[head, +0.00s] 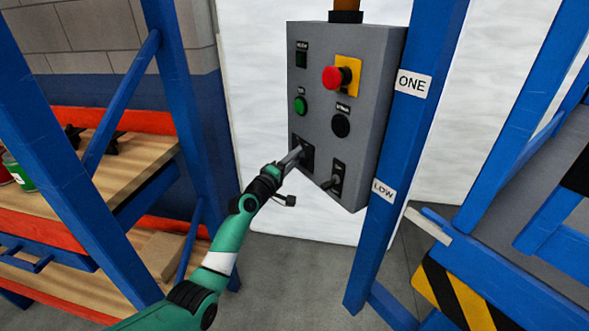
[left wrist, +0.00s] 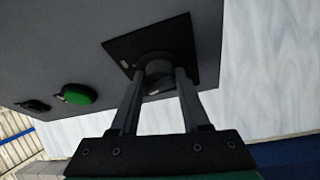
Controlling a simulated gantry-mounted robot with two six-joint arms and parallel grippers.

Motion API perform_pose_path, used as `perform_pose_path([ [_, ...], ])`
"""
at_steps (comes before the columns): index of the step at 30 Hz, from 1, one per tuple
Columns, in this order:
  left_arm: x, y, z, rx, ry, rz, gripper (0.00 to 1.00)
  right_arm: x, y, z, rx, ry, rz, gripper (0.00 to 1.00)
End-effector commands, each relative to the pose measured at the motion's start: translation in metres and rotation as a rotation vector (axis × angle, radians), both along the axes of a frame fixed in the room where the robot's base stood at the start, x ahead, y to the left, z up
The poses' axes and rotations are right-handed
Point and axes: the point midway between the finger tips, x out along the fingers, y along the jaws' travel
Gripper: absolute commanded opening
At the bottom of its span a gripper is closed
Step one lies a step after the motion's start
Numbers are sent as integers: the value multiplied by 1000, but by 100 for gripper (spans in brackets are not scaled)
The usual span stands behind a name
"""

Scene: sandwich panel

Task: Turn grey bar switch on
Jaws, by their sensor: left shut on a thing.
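The grey control panel box (head: 352,75) hangs in the middle of the head view. The grey bar switch sits on a square black plate (head: 308,160) at its lower left. My left gripper (head: 296,155) reaches up to this plate from below left and is shut on the switch, which it mostly hides. In the left wrist view the two fingers stand on either side of the switch's round grey base (left wrist: 157,70), in front of the black plate (left wrist: 118,47). The bar's angle cannot be told. My right gripper is not in view.
A second dark switch with a lever (head: 334,181) sits right of the held one. Above are a green button (head: 300,105), a black button (head: 341,126) and a red emergency button (head: 335,78). A blue post (head: 410,130) stands close right; shelves (head: 120,165) stand left.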

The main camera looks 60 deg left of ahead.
Motion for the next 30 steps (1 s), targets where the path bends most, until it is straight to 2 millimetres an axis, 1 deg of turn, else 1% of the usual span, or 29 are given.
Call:
perform_pose_path([
  [1,0,0,-11,40,1,-1,0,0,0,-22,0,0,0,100],
  [3,0,1,-12,105,7,0,0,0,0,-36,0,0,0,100],
  [6,0,1,-11,197,15,-1,0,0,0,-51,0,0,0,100],
  [9,0,1,-8,288,23,-1,0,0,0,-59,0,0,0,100],
  [12,0,2,-7,378,32,0,0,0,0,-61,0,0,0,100],
  [21,0,4,-6,623,55,-2,0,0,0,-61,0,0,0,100],
  [30,0,5,-6,773,68,-1,0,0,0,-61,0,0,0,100],
])
